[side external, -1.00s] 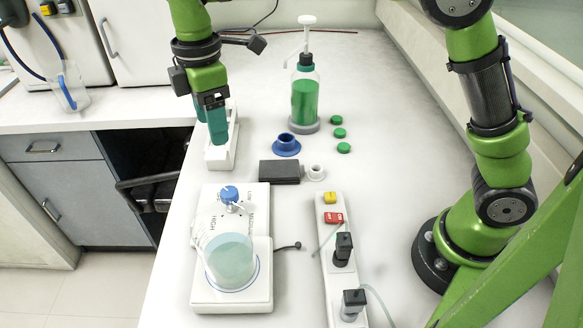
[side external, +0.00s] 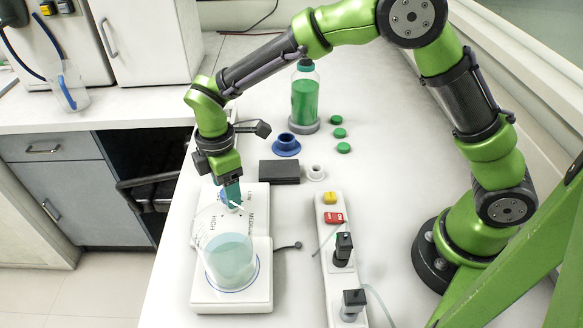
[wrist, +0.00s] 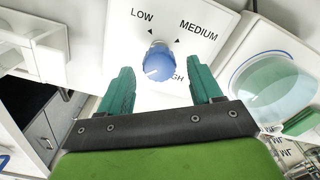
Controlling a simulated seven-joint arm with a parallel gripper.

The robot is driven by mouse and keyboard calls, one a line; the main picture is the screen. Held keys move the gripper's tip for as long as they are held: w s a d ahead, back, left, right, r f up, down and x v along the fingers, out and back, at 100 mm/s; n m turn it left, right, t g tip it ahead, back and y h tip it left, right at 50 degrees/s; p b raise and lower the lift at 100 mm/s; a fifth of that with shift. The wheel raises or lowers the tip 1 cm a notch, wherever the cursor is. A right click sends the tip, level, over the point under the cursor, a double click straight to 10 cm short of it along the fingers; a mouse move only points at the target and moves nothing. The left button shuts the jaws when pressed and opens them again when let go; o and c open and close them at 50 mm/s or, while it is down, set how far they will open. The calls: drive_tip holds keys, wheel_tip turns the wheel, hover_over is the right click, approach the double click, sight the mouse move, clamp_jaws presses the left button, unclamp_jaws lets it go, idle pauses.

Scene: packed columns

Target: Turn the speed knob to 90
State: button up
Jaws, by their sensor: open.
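The blue speed knob (wrist: 159,63) is on the white panel of the stirrer (side external: 262,262), marked LOW, MEDIUM and HIGH in the wrist view. A pale line on the knob's face runs toward its lower left. My gripper (wrist: 162,85) is open, its two teal fingers on either side of the knob's near end, with gaps on both sides. I see no contact. In the side view my gripper (side external: 233,203) points down over the panel and hides most of the knob. A beaker (side external: 230,262) of pale teal liquid stands on the stirrer's plate; it also shows in the wrist view (wrist: 275,88).
A power strip (side external: 337,262) with plugs and a red switch (side external: 333,217) lies to the right. A dark box (side external: 279,171), a blue flanged piece (side external: 286,145) and a green-filled bottle (side external: 304,98) stand behind.

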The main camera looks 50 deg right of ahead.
drive_tip(key=shift+f, duration=0.4)
drive_tip(key=shift+c, duration=0.3)
drive_tip(key=c, duration=1)
drive_tip(key=shift+m, duration=0.3)
